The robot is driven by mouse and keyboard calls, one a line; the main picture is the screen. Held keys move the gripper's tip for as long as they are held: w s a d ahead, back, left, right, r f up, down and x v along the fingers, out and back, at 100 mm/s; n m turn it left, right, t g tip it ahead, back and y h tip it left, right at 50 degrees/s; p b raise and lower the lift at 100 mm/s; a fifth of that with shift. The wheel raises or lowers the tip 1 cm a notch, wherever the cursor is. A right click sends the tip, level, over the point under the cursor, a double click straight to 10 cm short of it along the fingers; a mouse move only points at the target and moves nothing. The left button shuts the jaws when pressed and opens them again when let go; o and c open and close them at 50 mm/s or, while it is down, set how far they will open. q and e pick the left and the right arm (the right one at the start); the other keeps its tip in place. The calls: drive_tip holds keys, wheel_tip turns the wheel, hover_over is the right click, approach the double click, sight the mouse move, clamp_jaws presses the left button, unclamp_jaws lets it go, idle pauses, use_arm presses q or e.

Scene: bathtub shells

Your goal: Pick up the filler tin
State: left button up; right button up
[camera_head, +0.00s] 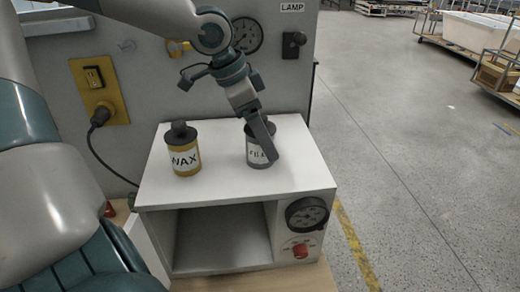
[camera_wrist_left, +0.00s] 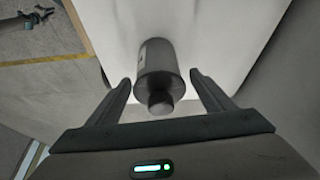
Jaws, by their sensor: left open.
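The filler tin (camera_head: 254,159) is a grey tin with a pale label, of which "FIL" shows. It stands upright on the white top of a box-shaped unit (camera_head: 215,195). My left gripper (camera_head: 264,140) reaches it from above, and a finger hides part of the tin's front and top. In the left wrist view the tin (camera_wrist_left: 157,62) lies between the two open fingers (camera_wrist_left: 161,82), with its knobbed end towards the palm. A gap shows on each side. My right gripper is in neither view.
A yellow tin marked WAX (camera_head: 185,157) stands to the left on the same top. Behind is a grey panel with a gauge (camera_head: 246,35), a yellow socket plate (camera_head: 100,88) and a lamp switch (camera_head: 293,45). Open floor (camera_head: 420,150) lies to the right.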

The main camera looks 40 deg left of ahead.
use_arm(q)
drive_tip(key=shift+x, duration=1.25)
drive_tip(key=shift+c, duration=0.6)
clamp_jaws()
drive_tip(key=shift+r, duration=0.1)
wheel_tip(320, 180, up, 10)
drive_tip(key=shift+f+b, duration=0.1)
drive_tip(key=shift+b, duration=0.4)
